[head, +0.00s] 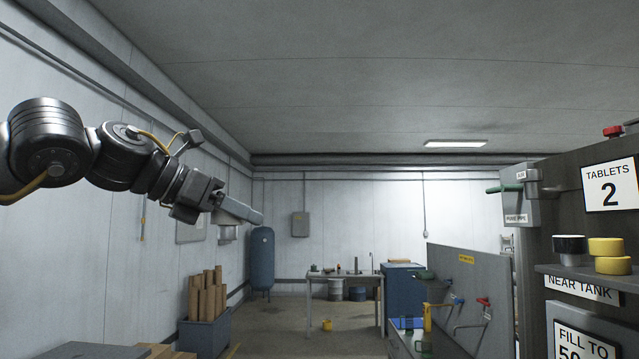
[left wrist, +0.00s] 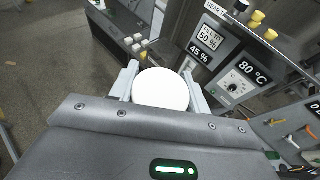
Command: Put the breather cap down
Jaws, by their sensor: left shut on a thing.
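The breather cap (left wrist: 162,90) shows in the left wrist view as a plain white round disc. My left gripper (left wrist: 161,78) is shut on it, with one pale finger on each side. In the head view my left gripper (head: 240,212) is held high at the left, well above the floor and apart from any surface. I cannot clearly make out the cap in the head view. The underside of the cap is hidden. My right gripper is in neither view.
A dark cabinet (head: 590,235) with signs stands at the right; its shelf (head: 590,276) bears black and yellow round pieces. A workbench (head: 345,275) and a blue tank (head: 262,255) are at the back. A bin of brown rolls (head: 205,330) stands lower left. Open floor lies between.

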